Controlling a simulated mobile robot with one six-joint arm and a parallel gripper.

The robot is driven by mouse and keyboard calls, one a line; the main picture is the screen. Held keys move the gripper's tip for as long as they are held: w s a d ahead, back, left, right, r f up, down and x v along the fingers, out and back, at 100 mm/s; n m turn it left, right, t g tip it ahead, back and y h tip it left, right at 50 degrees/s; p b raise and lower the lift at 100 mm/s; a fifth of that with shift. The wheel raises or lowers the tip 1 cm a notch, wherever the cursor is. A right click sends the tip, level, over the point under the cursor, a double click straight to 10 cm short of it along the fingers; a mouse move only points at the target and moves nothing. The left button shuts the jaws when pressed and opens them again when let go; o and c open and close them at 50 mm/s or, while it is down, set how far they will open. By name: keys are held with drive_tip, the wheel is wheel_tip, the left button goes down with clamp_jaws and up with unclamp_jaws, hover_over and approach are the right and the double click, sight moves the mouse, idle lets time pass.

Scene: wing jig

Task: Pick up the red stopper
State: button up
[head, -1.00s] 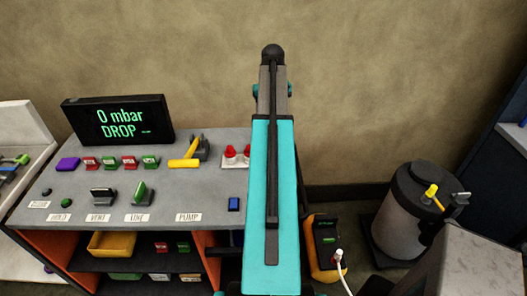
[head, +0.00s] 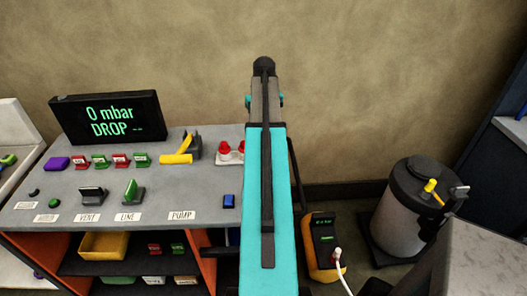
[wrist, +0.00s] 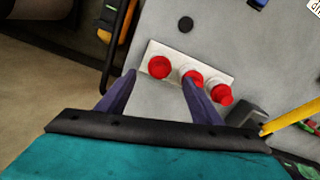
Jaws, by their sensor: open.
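Three red stoppers stand in a row on a white strip on the grey bench top: a left one (wrist: 159,67), a middle one (wrist: 194,77) and a right one (wrist: 222,95) in the wrist view. In the head view two red stoppers (head: 225,147) show beside my arm; the third is hidden. My gripper (wrist: 160,76) is open, and its purple fingers point toward the strip. The left stopper appears between the fingertips; the right finger overlaps the middle stopper's lower edge. I cannot tell the height gap. The fingers do not show in the head view.
A yellow-handled lever (head: 178,158) on a grey mount stands close beside the strip. A black display (head: 108,118) reads "0 mbar DROP". Switches and a blue block (head: 229,201) sit on the bench (head: 60,200). A grey canister (head: 405,215) stands at right.

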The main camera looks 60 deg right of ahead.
drive_tip(key=shift+f, duration=0.75)
drive_tip(key=shift+f+b, duration=0.1)
drive_tip(key=shift+b, duration=0.25)
drive_tip(key=shift+f+b, duration=1.8)
drive_tip(key=shift+f, duration=0.7)
drive_tip(key=c, duration=1.1)
